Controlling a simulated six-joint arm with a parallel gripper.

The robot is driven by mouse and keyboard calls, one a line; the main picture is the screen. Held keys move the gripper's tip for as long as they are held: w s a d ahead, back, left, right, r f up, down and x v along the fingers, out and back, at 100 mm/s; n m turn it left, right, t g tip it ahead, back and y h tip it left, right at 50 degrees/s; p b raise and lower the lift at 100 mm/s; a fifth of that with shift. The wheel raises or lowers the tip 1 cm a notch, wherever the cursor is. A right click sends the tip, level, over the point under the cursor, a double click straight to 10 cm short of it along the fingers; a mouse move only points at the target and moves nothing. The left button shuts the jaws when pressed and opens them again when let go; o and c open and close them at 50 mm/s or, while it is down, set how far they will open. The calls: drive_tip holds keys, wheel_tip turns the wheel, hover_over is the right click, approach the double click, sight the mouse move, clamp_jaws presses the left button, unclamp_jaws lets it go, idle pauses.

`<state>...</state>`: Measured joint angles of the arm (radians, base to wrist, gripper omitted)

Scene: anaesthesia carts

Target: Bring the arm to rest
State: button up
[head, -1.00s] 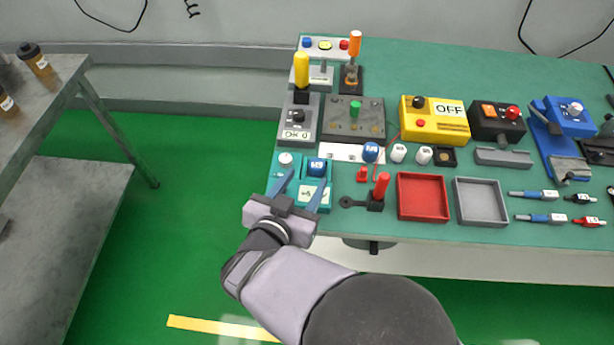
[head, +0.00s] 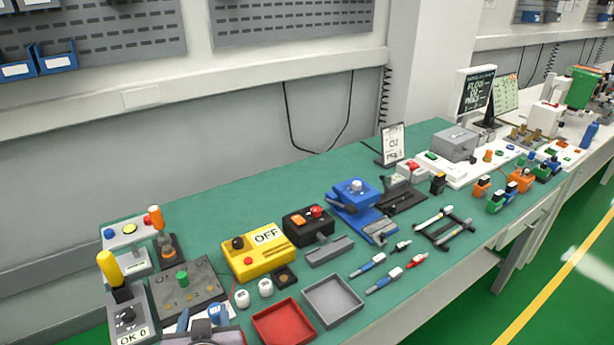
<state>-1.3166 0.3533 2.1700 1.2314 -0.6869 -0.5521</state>
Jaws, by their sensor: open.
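My gripper (head: 201,318) shows only in part at the bottom left edge of the head view. Its grey-lilac palm is cut off by the frame, and its blue fingers point up and away over the near left part of the green bench top (head: 330,240). The fingers are apart with nothing seen held between them. The rest of my arm is out of view.
Near the gripper are a grey box with a yellow handle (head: 110,268), a dark plate with a green knob (head: 182,279), white cylinders (head: 265,287), a red tray (head: 283,325) and a grey tray (head: 333,300). A yellow OFF box (head: 257,255) stands behind.

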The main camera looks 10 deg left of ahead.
drive_tip(key=w+d+r+m+g+h+p, duration=0.1)
drive_tip(key=w+d, duration=0.4)
drive_tip(key=d, duration=0.3)
drive_tip(key=w+d+g, duration=0.2)
drive_tip(key=w+d, duration=0.3)
drive_tip(key=d, duration=0.2)
drive_tip(key=s+d+f+m+g+h, duration=0.1)
drive_tip(key=s+d+f+g, duration=0.1)
drive_tip(key=s+d, duration=0.3)
drive_tip(key=s+d+f+m+g+h, duration=0.1)
drive_tip(key=s+d, duration=0.4)
drive_tip(key=d, duration=0.9)
drive_tip(key=s+d+f+m+g+h, duration=0.1)
drive_tip(key=s+d+f+g+h, duration=0.1)
drive_tip(key=d, duration=0.8)
drive_tip(key=s+g+h, duration=0.1)
drive_tip(key=s+g, duration=0.1)
drive_tip(key=s, duration=0.1)
drive_tip(key=shift+d+f+m+p, duration=0.15)
drive_tip(key=shift+f+m+p, duration=0.25)
